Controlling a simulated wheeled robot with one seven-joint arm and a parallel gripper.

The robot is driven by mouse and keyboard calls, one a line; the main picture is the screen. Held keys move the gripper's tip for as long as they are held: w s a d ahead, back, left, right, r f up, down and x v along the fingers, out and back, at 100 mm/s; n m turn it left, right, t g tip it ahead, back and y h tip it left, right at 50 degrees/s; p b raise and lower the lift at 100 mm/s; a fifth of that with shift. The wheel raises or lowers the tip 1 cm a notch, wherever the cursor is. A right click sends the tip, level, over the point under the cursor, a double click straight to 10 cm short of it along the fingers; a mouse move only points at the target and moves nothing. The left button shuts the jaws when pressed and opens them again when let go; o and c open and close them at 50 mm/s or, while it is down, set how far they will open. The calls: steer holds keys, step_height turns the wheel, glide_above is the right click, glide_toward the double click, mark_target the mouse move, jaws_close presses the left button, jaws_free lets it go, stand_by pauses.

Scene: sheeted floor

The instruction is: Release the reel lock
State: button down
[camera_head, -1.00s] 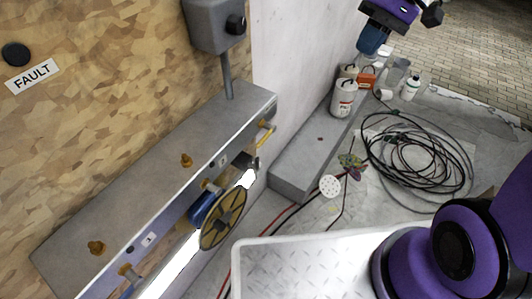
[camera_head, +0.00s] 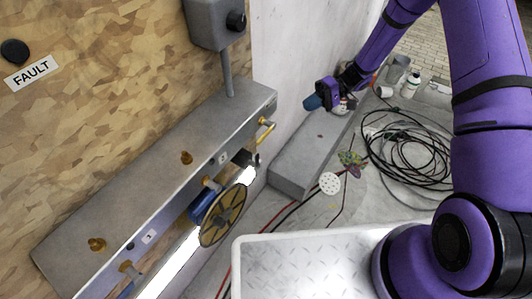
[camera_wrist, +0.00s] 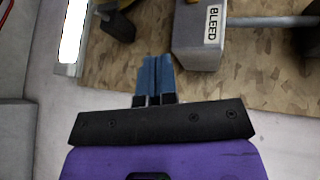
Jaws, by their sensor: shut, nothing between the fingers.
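A round yellow-brown reel disc (camera_head: 222,214) with dark slots hangs below the front of a grey shelf-like beam (camera_head: 165,175), with a blue part (camera_head: 201,204) just behind it. A yellow handle (camera_head: 266,134) sticks out near the beam's right end, with a dark piece (camera_head: 243,159) below it. I cannot tell which part is the reel lock. My gripper (camera_head: 312,103) is to the right of the beam, apart from the reel and the handle. Its blue fingers are shut and empty in the wrist view (camera_wrist: 155,76).
A grey box (camera_head: 215,22) with a black knob stands on a pipe above the beam. The wrist view shows a grey box labelled BLEED (camera_wrist: 198,38) ahead of my fingers. Coiled cables (camera_head: 410,150), bottles and a grey block (camera_head: 305,160) lie right.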

step_height(320, 180, down, 17)
steer(key=s+a+m+t+y, duration=0.1)
steer(key=a+m+t+y, duration=0.1)
steer(key=t+y, duration=0.1)
steer(key=shift+y, duration=0.6)
steer(key=shift+a, duration=0.1)
steer(key=s+a, duration=0.4)
steer(key=a, duration=0.8)
steer(key=shift+s, duration=0.2)
